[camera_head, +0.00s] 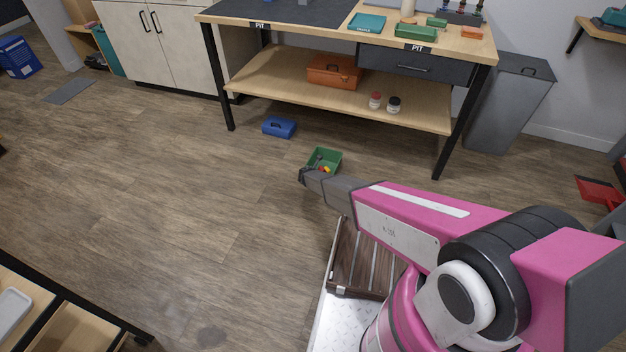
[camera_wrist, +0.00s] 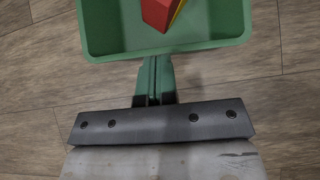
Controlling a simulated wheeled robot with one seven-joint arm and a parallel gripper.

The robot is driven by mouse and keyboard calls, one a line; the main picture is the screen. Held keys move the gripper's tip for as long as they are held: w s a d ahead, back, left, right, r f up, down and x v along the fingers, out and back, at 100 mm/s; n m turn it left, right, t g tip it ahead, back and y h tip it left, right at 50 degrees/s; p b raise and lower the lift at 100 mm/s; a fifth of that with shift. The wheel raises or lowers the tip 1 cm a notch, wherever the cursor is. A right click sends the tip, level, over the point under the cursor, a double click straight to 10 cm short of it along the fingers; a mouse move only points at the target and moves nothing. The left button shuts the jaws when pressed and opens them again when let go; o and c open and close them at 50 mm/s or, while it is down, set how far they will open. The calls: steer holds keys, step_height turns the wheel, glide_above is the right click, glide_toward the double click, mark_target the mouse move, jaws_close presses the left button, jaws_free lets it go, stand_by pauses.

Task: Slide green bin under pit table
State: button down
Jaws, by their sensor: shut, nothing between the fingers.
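The green bin (camera_head: 333,155) sits on the wood floor in front of the pit table (camera_head: 303,35), with small red and yellow items inside. The table has a wooden top, dark legs and a low shelf; the floor beneath the shelf is partly visible. In the wrist view the near wall and rim of the green bin (camera_wrist: 170,50) fill the top. My gripper (camera_head: 306,175) is at the bin's near side. Its greenish fingers (camera_wrist: 153,65) are together, with nothing between them, tips at the bin's near wall. I cannot tell whether they touch it.
A blue box (camera_head: 279,127) lies on the floor left of the green bin. An orange toolbox (camera_head: 333,71) and two jars (camera_head: 375,101) stand on the low shelf. A grey waste bin (camera_head: 506,105) stands right of the table. Open floor lies to the left.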

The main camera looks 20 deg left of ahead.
steer(key=shift+w, duration=0.25)
steer(key=w+d, duration=0.3)
steer(key=w, duration=2.6)
steer(key=shift+s+d, duration=0.1)
steer(key=shift+d, duration=0.05)
